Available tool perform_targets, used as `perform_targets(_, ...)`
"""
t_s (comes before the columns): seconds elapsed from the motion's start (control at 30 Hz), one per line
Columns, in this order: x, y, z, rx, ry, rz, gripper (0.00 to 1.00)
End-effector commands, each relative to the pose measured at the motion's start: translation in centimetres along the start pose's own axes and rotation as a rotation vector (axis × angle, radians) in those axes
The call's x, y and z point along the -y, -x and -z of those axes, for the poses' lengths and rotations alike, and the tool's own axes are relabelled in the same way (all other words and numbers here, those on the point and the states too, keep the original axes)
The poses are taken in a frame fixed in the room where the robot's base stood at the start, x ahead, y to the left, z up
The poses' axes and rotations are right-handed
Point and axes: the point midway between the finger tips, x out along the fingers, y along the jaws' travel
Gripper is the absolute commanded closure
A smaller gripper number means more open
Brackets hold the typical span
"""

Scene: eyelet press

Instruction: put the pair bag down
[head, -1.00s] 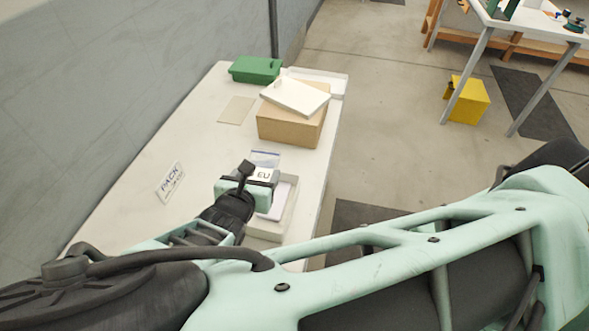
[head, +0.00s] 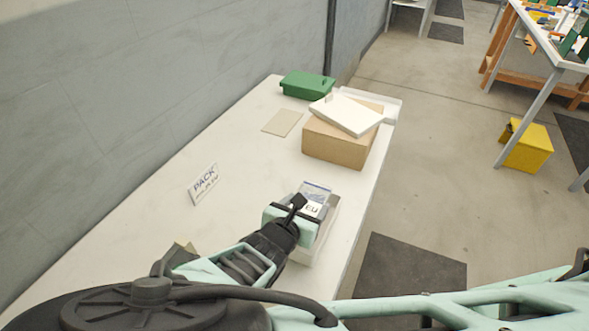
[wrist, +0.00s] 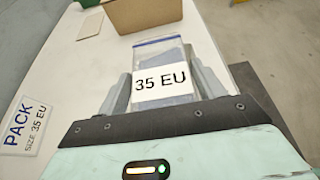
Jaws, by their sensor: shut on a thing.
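The pair bag (wrist: 158,60) is a clear bag with a blue top strip and a white label reading "35 EU". My gripper (wrist: 160,88) is shut on it, with a grey finger on each side of the bag in the wrist view. In the head view my gripper (head: 301,210) and the bag (head: 316,190) are above the near right part of the white table (head: 240,150). A pale tray (head: 327,226) shows partly beneath, mostly hidden by my gripper. I cannot tell how high the bag is above it.
A cardboard box (head: 338,142) with a white lid (head: 346,114) on top, a green box (head: 307,85) and a flat beige card (head: 282,122) are farther back.

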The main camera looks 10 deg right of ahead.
Motion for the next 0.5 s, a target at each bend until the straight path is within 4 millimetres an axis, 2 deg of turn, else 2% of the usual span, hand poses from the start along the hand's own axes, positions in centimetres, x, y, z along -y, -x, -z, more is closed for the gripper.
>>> perform_targets(0.03,-0.01,-0.50,1.18,0.001,0.000,0.000,0.58)
perform_targets(0.1,-0.01,-0.68,1.60,0.001,0.000,0.000,0.58)
perform_targets(0.5,-0.01,-0.74,1.73,0.001,0.000,0.000,0.58)
